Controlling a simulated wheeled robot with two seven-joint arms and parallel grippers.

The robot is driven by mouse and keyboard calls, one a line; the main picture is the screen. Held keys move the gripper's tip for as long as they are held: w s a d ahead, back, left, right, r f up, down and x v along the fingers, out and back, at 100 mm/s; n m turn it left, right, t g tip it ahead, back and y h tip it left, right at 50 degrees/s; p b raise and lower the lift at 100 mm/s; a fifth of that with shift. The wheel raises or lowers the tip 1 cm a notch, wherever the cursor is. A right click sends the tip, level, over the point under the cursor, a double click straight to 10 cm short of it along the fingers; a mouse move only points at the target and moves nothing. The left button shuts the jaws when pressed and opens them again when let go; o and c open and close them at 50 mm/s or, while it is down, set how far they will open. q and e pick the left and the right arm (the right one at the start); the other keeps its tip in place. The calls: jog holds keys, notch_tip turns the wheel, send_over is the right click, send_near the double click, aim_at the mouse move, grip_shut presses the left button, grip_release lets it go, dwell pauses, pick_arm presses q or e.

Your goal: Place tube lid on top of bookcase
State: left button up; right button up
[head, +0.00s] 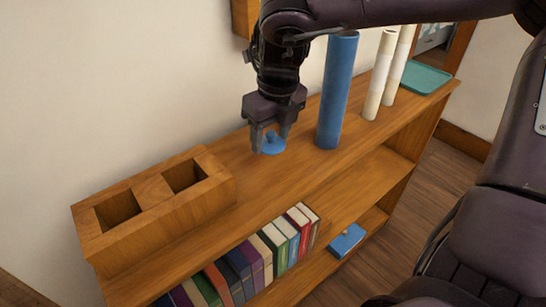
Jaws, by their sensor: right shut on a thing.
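The blue tube lid (273,146) is a small round cap with a knob, at the top surface of the wooden bookcase (245,206). My right gripper (271,140) points down with its fingers shut on the lid's knob. The lid is on or just above the board; I cannot tell which. A tall blue tube (337,92) stands upright on the bookcase just right of the lid, its upper end partly close to my arm. My left gripper is not in view.
A wooden box with two compartments (152,188) sits on the left of the bookcase top. White rolls (380,76) and a teal tray (425,78) stand at the right. Books (271,243) and a blue box (346,240) are on the lower shelves. Bare board lies in front of the lid.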

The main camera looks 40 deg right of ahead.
aim_at(270, 171)
notch_tip(270, 171, down, 7)
jog(key=shift+r, duration=0.1)
dwell(0.3)
jog(key=o, duration=0.9)
jog(key=shift+o, duration=0.2)
